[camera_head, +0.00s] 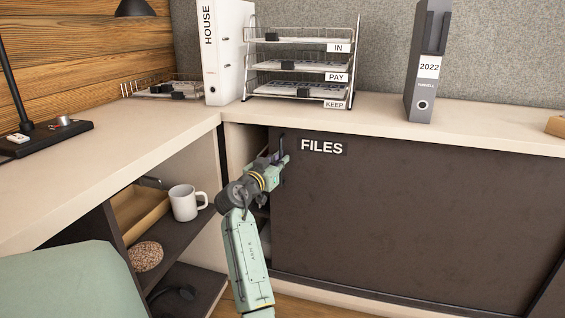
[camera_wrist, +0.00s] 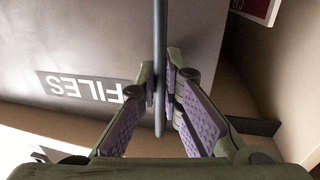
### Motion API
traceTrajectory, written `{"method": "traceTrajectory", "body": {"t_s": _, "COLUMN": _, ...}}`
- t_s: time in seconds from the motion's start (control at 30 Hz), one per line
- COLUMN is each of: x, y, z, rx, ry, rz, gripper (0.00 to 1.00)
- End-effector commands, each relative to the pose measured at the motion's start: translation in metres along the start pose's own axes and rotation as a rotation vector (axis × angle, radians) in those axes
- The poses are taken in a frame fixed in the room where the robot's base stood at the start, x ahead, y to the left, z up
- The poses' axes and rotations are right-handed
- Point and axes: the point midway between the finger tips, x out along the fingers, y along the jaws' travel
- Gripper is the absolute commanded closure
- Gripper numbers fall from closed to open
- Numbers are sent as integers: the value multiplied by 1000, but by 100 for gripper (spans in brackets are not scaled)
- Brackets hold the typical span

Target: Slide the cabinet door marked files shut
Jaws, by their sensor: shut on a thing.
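The dark sliding cabinet door (camera_head: 400,220) bears a FILES sign (camera_head: 322,147) at its upper left. It also shows in the wrist view (camera_wrist: 85,35), with the sign upside down. A narrow open gap (camera_head: 262,217) lies between the door's left edge and the cabinet's left side, partly hidden by my arm. My gripper (camera_head: 282,160) is at the door's upper left edge. In the wrist view, my gripper (camera_wrist: 160,85) has its two purple-padded fingers shut on a thin grey upright bar handle (camera_wrist: 160,40) in front of the door.
Left of the door are open shelves with a white mug (camera_head: 184,203), a tray (camera_head: 140,210) and a round patterned thing (camera_head: 146,256). The countertop above holds a wire paper rack (camera_head: 300,65), a HOUSE binder (camera_head: 228,50) and a 2022 binder (camera_head: 428,65). A green chair back (camera_head: 70,285) stands lower left.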

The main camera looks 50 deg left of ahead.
Motion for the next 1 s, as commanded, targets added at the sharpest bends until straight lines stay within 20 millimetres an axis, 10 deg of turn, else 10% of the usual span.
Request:
{"method": "traceTrajectory", "body": {"t_s": 0.37, "x": 1, "y": 0, "z": 0, "rx": 0, "ry": -1, "rz": 0, "gripper": 72}}
{"method": "traceTrajectory", "body": {"t_s": 1.0, "x": 4, "y": 16, "z": -2, "rx": 0, "ry": -1, "rz": 2, "gripper": 72}}
